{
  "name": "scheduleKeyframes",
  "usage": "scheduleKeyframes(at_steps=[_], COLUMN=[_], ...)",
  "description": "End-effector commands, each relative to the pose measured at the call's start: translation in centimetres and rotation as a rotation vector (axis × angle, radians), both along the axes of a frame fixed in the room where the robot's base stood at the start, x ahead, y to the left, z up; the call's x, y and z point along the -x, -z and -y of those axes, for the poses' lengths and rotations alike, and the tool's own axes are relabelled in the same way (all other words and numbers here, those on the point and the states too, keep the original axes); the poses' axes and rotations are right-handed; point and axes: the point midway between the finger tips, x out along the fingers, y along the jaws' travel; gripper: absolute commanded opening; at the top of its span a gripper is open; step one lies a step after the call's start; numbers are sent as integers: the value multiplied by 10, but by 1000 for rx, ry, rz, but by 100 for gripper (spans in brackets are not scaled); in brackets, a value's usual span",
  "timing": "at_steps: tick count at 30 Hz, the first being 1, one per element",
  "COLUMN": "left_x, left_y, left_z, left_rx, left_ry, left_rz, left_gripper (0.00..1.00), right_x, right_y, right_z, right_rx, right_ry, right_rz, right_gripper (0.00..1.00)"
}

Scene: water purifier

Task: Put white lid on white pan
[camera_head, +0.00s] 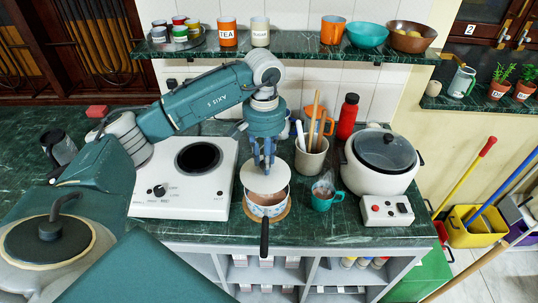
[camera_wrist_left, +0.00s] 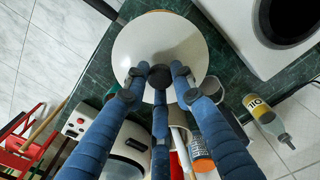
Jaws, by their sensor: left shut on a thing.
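The white lid (camera_head: 265,178) is a round disc held by my left gripper (camera_head: 265,163), whose fingers close on its dark knob (camera_wrist_left: 160,77). In the wrist view the lid (camera_wrist_left: 150,45) fills the upper middle, with three fingers around the knob. The white pan (camera_head: 264,211) has a patterned side and a dark handle pointing to the front edge. It stands on a round wooden board. The lid overlaps the pan's back part in the head view; the brown inside shows in front. I cannot tell whether lid and pan touch. My right gripper is not in view.
A white hob (camera_head: 186,203) is left of the pan. A teal mug (camera_head: 323,196) and a utensil pot (camera_head: 311,161) are close on its right. A rice cooker (camera_head: 370,180) stands farther right. A shelf (camera_head: 290,51) runs above the counter.

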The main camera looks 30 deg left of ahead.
Motion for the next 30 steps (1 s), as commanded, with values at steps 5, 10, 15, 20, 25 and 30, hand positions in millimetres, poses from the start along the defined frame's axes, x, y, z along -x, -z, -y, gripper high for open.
scheduleKeyframes(at_steps=[5,10,15,20,25,30], left_x=[0,0,-1,-1,-1,-1], left_y=[18,36,52,58,58,58], left_z=[1,1,0,0,0,0], left_rx=[0,1,1,0,0,0], left_ry=[0,1,0,0,0,0], left_rz=[-1,-1,2,1,1,1], left_gripper=[0,0,0,0,0,0], right_x=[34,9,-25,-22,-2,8], right_y=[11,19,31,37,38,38], right_z=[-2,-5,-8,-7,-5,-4], right_rx=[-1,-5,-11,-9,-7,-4], right_ry=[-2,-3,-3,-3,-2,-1], right_rz=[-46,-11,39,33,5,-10], right_gripper=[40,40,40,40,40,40])
